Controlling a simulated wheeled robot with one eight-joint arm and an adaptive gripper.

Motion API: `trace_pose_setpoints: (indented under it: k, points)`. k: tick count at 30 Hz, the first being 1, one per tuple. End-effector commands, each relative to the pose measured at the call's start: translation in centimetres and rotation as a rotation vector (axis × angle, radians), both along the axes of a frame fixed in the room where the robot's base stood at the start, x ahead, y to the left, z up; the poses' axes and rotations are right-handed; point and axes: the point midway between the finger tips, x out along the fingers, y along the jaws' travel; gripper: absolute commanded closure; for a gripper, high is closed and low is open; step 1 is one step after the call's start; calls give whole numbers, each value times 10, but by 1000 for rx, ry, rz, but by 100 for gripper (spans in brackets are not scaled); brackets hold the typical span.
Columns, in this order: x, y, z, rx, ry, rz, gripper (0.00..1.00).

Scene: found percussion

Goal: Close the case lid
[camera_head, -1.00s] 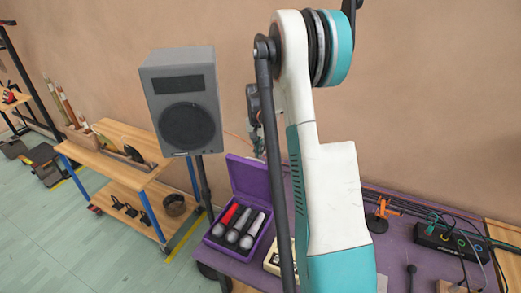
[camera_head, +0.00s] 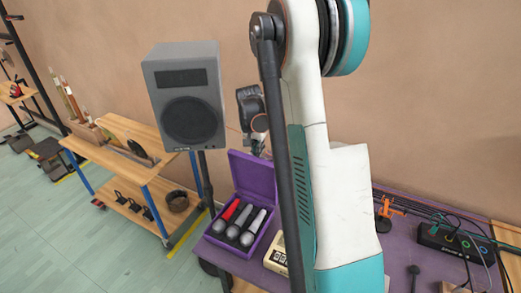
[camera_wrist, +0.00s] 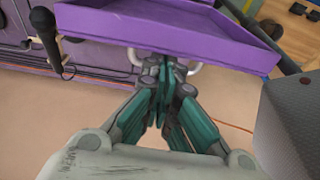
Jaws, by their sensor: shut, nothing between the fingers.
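The purple case (camera_head: 235,250) sits on the left end of the purple table, holding a red-bodied microphone and two grey ones. Its lid (camera_head: 253,178) stands open, tilted up at the back. In the wrist view the purple lid (camera_wrist: 170,28) fills the upper middle. My gripper (camera_wrist: 165,68) is shut and empty, its fingertips close to the lid's near edge; I cannot tell whether they touch. In the head view my gripper (camera_head: 256,143) is partly hidden by my arm, just above and behind the lid.
A grey speaker (camera_head: 187,95) on a stand rises left of the case; its side fills the right of the wrist view (camera_wrist: 290,120). A cream box (camera_head: 275,255) sits right of the case. A wooden shelf cart (camera_head: 125,150) stands left.

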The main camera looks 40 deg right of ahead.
Motion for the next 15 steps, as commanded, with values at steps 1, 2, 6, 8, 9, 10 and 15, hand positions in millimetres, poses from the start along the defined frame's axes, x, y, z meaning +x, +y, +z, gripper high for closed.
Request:
trace_pose_setpoints:
  k: [1, 2, 6, 8, 9, 10, 15]
  points:
    - [-1, 4, 0, -9, -3, 2, 100]
    - [-1, 6, 0, -15, -6, 1, 100]
    - [-3, 14, 0, -44, -18, 2, 100]
    - [-4, 19, 0, -56, -23, 2, 100]
    - [-5, 22, 0, -66, -28, 2, 100]
    - [-6, 25, 0, -77, -32, 3, 100]
    - [-13, 50, -3, -156, -65, 5, 100]
